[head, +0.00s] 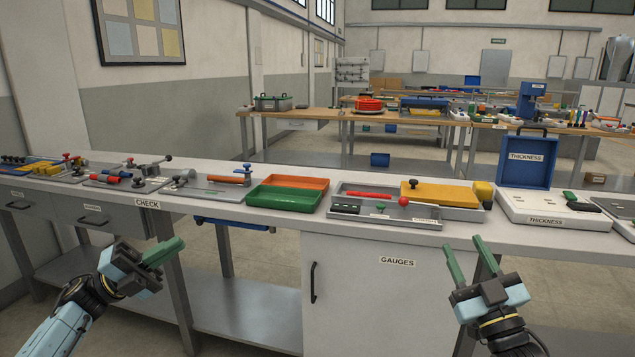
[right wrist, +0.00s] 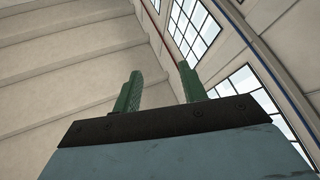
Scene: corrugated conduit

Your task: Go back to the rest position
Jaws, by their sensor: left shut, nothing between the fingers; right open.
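My left gripper (head: 168,252) is at the lower left of the head view, in front of the bench, with its green fingers together and nothing between them. My right gripper (head: 469,249) is at the lower right of the head view, in front of the bench, with its green fingers apart and empty. In the right wrist view the right gripper's fingers (right wrist: 160,90) stand apart, pointing up toward the wall and windows. Neither gripper touches anything on the bench.
The white bench (head: 270,219) runs across the view just beyond both grippers. On it are a green tray (head: 285,199), an orange tray (head: 290,182), a grey gauge tray (head: 380,221), a yellow block (head: 430,193) and a blue THICKNESS case (head: 527,160). A GAUGES cabinet (head: 370,290) stands below.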

